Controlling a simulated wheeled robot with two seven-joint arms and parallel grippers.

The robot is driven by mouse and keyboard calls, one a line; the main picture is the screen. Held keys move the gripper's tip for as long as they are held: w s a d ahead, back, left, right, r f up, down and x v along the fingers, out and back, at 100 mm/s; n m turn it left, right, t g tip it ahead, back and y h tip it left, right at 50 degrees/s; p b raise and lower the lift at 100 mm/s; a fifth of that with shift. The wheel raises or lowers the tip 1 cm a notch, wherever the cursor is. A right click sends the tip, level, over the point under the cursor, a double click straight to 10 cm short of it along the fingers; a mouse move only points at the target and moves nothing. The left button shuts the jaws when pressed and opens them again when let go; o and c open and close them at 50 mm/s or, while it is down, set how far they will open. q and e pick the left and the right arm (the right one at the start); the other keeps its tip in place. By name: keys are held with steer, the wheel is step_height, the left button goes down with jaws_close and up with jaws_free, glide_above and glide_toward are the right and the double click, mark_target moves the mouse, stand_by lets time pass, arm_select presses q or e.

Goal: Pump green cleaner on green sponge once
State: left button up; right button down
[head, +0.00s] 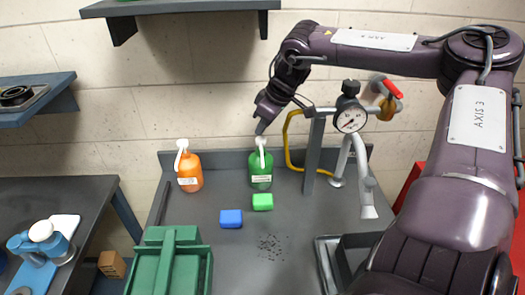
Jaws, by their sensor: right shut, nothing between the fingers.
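The green cleaner bottle (261,170) stands upright at the back of the grey counter, with a white pump head (262,143) on top. The green sponge (263,202) lies on the counter just in front of that bottle. My right gripper (260,131) is shut and empty, its tip pointing down just above the white pump head. I cannot tell whether it touches the pump. My left gripper is not in view.
An orange bottle (190,170) with a white pump stands to the left. A blue sponge (231,218) lies left of the green one. A gauge (350,118) with pipes and a faucet (367,200) stand to the right. A green crate (205,270) sits front left.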

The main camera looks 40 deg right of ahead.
step_height(320, 180, up, 6)
steer(key=p, duration=0.3)
steer(key=shift+p, duration=0.35)
steer(key=shift+a+f, duration=0.1)
